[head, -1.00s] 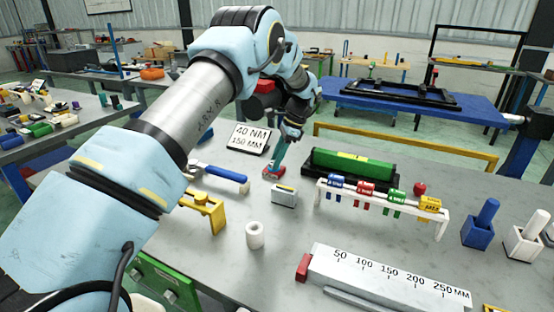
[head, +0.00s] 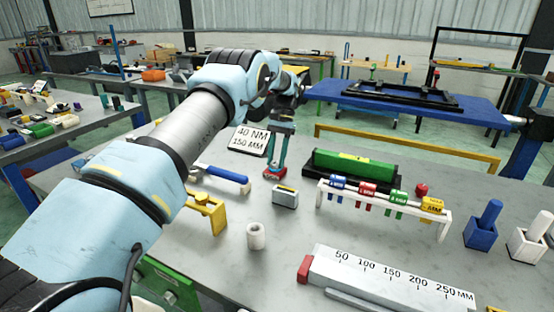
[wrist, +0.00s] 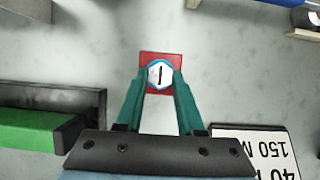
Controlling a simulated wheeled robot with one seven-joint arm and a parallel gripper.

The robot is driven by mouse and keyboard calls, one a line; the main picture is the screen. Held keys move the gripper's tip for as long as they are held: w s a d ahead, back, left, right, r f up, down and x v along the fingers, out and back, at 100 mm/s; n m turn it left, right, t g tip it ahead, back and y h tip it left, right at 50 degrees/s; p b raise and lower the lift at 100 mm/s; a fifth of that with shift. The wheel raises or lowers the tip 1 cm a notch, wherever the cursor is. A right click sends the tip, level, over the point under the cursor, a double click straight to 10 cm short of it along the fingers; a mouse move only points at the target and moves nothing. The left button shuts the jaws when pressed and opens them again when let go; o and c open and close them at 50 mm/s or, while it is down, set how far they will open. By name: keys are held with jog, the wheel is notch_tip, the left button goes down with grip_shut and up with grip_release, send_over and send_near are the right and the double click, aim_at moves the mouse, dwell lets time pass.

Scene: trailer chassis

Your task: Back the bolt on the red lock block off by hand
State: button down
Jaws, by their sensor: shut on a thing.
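The red lock block (wrist: 146,56) sits on the grey bench in the wrist view; it shows small in the head view (head: 274,174), under my gripper. The bolt (wrist: 159,73) on it has a pale round top with a dark line across it and a blue rim. My gripper (wrist: 160,78) points down over the block, its two teal fingers shut on the bolt from both sides. In the head view my gripper (head: 277,166) stands upright above the block. The bolt's shank is hidden.
A sign reading 40 NM, 150 MM (head: 248,140) stands just left of the gripper. A small grey block (head: 285,198), a blue-handled tool (head: 228,174) and a white rack (head: 385,204) are nearby.

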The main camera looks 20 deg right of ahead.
jog(key=n, duration=0.3)
jog(key=n+g+h, duration=0.1)
jog(key=shift+w+a+f+n, duration=0.1)
jog(key=shift+a+f+n, duration=0.15)
jog(key=shift+n, duration=0.05)
jog(key=shift+a+n+g+h+b, duration=0.15)
jog(key=shift+n+h, duration=0.4)
jog(key=shift+n, duration=0.75)
jog(key=shift+n+g+h+b, duration=0.25)
jog(key=shift+n+h, duration=0.3)
jog(key=shift+n, duration=0.75)
jog(key=c, duration=0.5)
grip_release()
jog(key=shift+w+r, duration=0.1)
jog(key=shift+r, duration=0.05)
jog(key=shift+r, duration=0.1)
jog(key=shift+b+v, duration=0.6)
jog(key=shift+v, duration=4.7)
